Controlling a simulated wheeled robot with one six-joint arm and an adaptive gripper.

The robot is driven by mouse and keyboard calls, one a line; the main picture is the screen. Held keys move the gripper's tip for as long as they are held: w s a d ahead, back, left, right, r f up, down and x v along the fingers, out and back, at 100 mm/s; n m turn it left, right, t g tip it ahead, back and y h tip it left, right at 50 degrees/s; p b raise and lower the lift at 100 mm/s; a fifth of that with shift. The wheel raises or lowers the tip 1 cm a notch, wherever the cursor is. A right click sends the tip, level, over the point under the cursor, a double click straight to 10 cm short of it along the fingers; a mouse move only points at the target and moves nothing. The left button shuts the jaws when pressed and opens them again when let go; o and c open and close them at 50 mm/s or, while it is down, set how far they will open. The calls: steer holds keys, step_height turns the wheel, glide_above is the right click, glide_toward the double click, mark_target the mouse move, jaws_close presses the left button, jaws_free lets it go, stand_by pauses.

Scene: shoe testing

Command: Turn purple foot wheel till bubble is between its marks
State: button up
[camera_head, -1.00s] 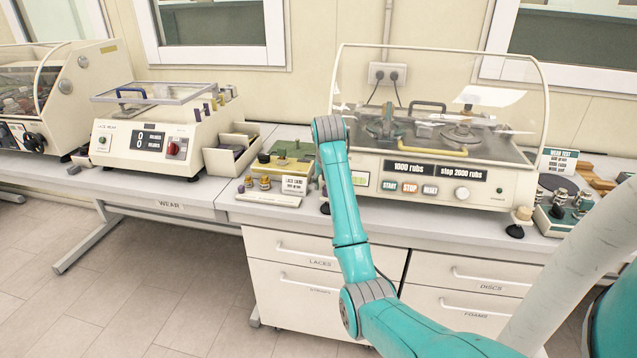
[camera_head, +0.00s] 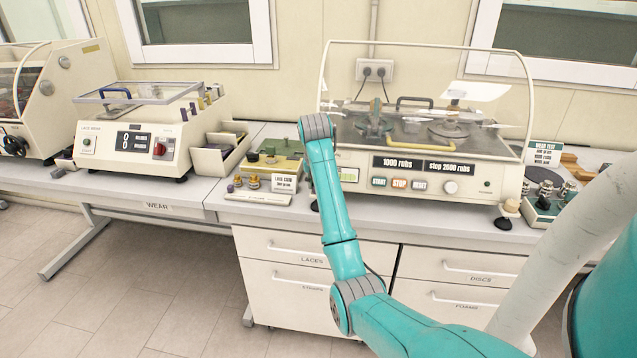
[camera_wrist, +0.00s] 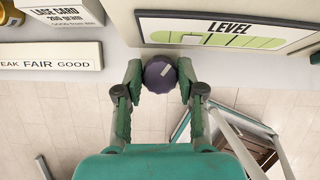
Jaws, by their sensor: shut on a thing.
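The purple foot wheel (camera_wrist: 160,75) sits between my two fingertips in the wrist view, with a pale mark on its top. My gripper (camera_wrist: 159,82) is shut on the wheel, one green finger at each side. The level panel (camera_wrist: 228,29) is just above and to the right of the wheel, with a green vial and dark lines across it. I cannot clearly make out where the bubble lies against the marks. In the head view the level's small green window (camera_head: 348,175) shows on the rubbing machine's front (camera_head: 465,192). My arm hides the wheel and gripper there.
A lace card (camera_head: 284,184) and small brass weights (camera_head: 254,182) stand left of my arm. A scale strip (camera_wrist: 45,56) lies at left in the wrist view. Another machine foot (camera_head: 507,208) and a weights tray (camera_head: 545,200) are at right. Drawers (camera_head: 300,290) are below.

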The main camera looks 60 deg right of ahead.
steer(key=shift+m+g, duration=1)
steer(key=shift+m, duration=1.6)
steer(key=o, duration=1.1)
steer(key=shift+o, duration=0.2)
